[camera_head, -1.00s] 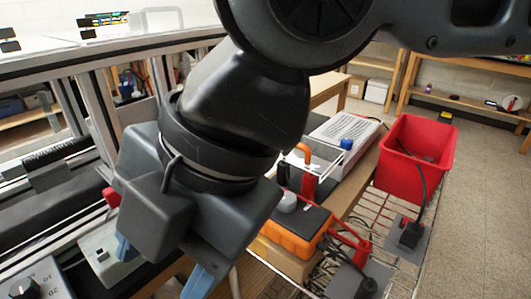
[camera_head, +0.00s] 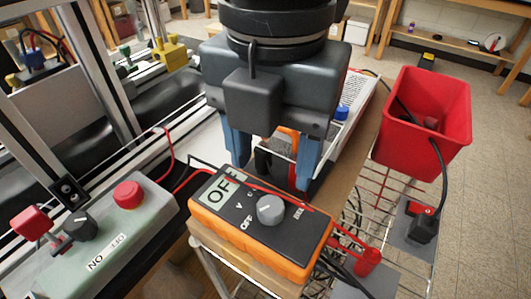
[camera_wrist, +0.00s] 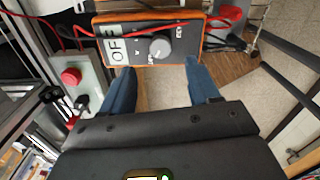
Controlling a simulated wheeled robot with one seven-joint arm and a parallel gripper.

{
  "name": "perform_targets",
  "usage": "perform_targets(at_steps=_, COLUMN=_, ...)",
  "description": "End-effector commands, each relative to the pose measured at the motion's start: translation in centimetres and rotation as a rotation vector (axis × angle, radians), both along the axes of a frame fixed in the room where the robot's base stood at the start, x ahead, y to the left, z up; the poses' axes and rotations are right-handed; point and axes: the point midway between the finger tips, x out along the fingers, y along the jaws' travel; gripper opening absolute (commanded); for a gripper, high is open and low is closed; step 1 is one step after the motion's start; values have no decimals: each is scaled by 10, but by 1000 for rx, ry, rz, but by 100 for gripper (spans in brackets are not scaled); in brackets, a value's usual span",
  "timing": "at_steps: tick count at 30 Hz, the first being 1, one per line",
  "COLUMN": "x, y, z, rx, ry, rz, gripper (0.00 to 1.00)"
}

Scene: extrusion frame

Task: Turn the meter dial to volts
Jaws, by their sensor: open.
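The orange and black meter (camera_head: 262,228) lies on a wooden block in the middle of the head view, its screen reading OFF. Its round grey dial (camera_head: 270,209) is on the dark face, with a white pointer mark and small labels around it, including V and OFF. In the wrist view the dial (camera_wrist: 160,48) is beyond the fingertips, near the top. My gripper (camera_head: 272,178) has two blue fingers, apart and empty. It hangs behind and above the meter in the head view, not touching the dial. A red lead (camera_head: 262,190) crosses the meter's face.
A grey-green control box (camera_head: 110,245) with a red button (camera_head: 128,195) and black knob stands left of the meter. A red bin (camera_head: 425,115) stands right on a wire rack. A red plug (camera_head: 368,260) with cables lies right of the meter.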

Motion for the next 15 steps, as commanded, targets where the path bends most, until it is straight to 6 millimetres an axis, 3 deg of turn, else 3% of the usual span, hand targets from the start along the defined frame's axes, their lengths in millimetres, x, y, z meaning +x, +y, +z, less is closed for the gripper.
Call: perform_targets(at_steps=15, x=0, y=0, z=-68, rx=-1, ry=0, rz=1, gripper=61)
